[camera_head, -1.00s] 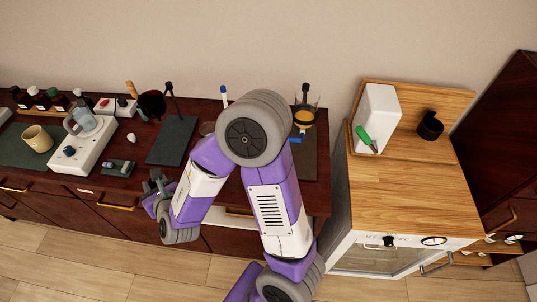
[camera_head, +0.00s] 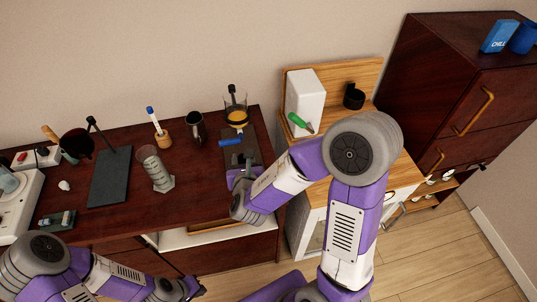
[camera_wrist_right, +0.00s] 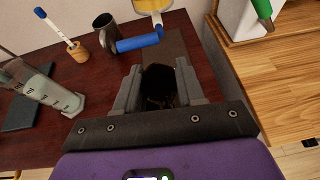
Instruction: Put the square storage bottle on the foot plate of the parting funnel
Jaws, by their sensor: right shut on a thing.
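The parting funnel (camera_head: 236,114) holds yellow liquid and has a blue tap (camera_head: 230,141); its dark foot plate (camera_head: 250,148) lies at the right end of the dark table. The funnel's lower part (camera_wrist_right: 152,5) and the plate (camera_wrist_right: 190,48) also show in the right wrist view. My right gripper (camera_head: 240,177) is at the plate's near end. In the right wrist view its fingers are shut on a dark brown thing (camera_wrist_right: 158,84), seemingly the square storage bottle, seen mostly from above. My left gripper (camera_head: 186,291) is low in the picture, in front of the table; its fingertips are unclear.
A graduated cylinder (camera_head: 155,168), a metal jug (camera_head: 196,128) and a wooden holder (camera_head: 163,138) with a blue-capped stick stand left of the funnel. On the right, a wooden-topped unit bears a white block (camera_head: 304,95) with a green-handled tool and a black round holder (camera_head: 353,96).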

